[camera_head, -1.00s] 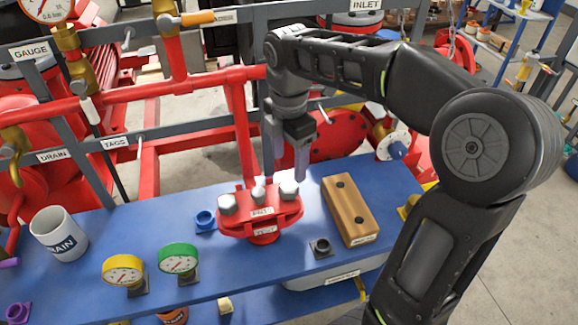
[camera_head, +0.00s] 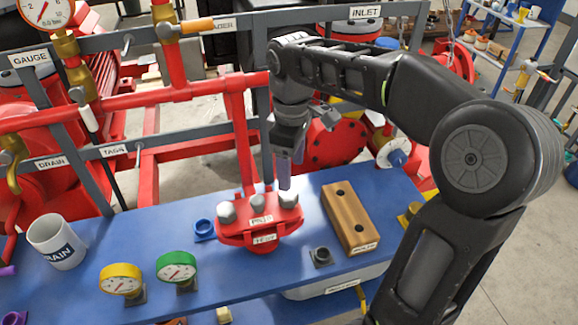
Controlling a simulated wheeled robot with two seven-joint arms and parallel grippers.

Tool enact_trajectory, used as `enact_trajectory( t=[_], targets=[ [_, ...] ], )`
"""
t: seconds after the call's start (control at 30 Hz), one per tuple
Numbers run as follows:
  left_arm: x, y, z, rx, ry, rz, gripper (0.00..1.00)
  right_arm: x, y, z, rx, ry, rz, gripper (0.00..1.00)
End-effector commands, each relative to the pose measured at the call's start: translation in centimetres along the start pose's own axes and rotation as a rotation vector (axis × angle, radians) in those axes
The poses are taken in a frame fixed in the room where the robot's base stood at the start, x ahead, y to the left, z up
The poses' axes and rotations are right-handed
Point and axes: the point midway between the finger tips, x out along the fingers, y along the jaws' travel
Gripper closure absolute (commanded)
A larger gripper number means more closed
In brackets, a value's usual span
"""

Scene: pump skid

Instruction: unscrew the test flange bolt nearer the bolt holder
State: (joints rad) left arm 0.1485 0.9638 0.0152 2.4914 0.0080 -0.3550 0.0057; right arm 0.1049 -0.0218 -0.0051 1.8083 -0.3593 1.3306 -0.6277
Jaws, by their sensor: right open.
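The red test flange (camera_head: 262,240) stands on the blue bench with several grey bolt heads on top. The bolt nearer the bolt holder (camera_head: 289,200) is the rightmost one and sits upright in the flange. The other bolts are the middle one (camera_head: 257,202) and the left one (camera_head: 226,212). The bolt holder (camera_head: 352,222) is a wooden block with two dark holes that look empty, right of the flange. My right gripper (camera_head: 284,181) is open and points down at the rightmost bolt, its fingers overlapping in view. I cannot tell whether they touch the bolt. My left gripper is out of view.
A yellow gauge (camera_head: 120,280), a green gauge (camera_head: 176,268) and a white mug (camera_head: 57,242) stand on the left of the bench. Red and grey pipework rises behind.

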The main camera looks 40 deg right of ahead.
Motion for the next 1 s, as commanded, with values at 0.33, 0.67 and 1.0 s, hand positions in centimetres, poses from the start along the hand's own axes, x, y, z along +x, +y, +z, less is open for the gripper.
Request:
enact_trajectory(
  t=[0.33, 0.67, 1.0],
  targets=[
    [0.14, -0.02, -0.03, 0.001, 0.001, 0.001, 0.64, -0.37, -0.19, -0.3, 1.152, 0.004, 0.0, 0.34],
    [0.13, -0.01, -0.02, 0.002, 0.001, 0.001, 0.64, -0.56, -0.38, -0.37, 2.033, 0.0, -0.001, 0.34],
    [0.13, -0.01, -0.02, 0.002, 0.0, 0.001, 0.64, -0.54, -0.39, -0.36, 2.188, 0.0, -0.001, 0.34]
  ],
)
